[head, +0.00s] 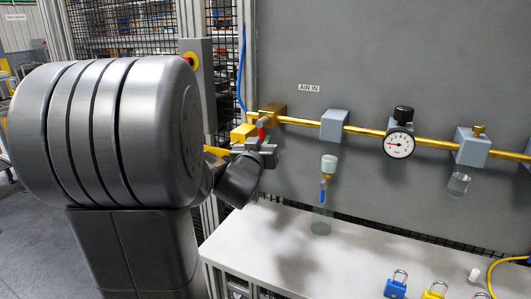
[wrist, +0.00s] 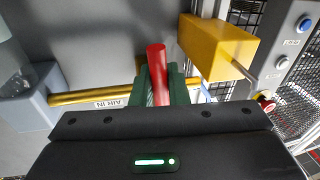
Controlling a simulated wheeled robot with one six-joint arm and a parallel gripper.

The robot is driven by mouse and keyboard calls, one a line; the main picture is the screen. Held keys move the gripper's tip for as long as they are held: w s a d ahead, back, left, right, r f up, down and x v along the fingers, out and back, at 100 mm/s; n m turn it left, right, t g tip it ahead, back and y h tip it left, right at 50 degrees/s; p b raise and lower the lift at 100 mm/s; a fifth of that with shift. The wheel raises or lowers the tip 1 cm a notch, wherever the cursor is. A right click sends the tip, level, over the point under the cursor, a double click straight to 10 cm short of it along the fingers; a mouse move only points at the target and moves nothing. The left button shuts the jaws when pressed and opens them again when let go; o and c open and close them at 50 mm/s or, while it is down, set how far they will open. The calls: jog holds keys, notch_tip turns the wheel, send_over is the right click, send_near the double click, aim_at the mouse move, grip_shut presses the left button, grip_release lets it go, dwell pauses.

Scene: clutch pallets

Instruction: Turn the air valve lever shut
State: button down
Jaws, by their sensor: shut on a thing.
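In the wrist view the red lever (wrist: 157,58) stands up between the two green-padded fingers. My gripper (head: 263,141) reaches it from below in the head view, and its fingers (wrist: 158,85) are shut on the lever in the wrist view. The lever's lower part and pivot are hidden by the fingers. A yellow block (wrist: 215,45) is right of the lever in the wrist view.
The brass pipe (head: 300,122) runs right along the grey panel through grey blocks to a round gauge (head: 398,144). Blue (head: 396,285) and yellow (head: 433,291) padlocks lie on the white bench (head: 350,262). Control buttons (wrist: 303,24) are at right in the wrist view.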

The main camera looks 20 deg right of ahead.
jog(key=shift+w+a+m+b, duration=0.2)
jog(key=shift+w+m+b, duration=0.1)
jog(key=shift+m, duration=0.3)
jog(key=c, duration=1.5)
grip_release()
jog(key=v, duration=1.4)
jog(key=shift+f, duration=0.25)
jog(key=shift+w, duration=0.1)
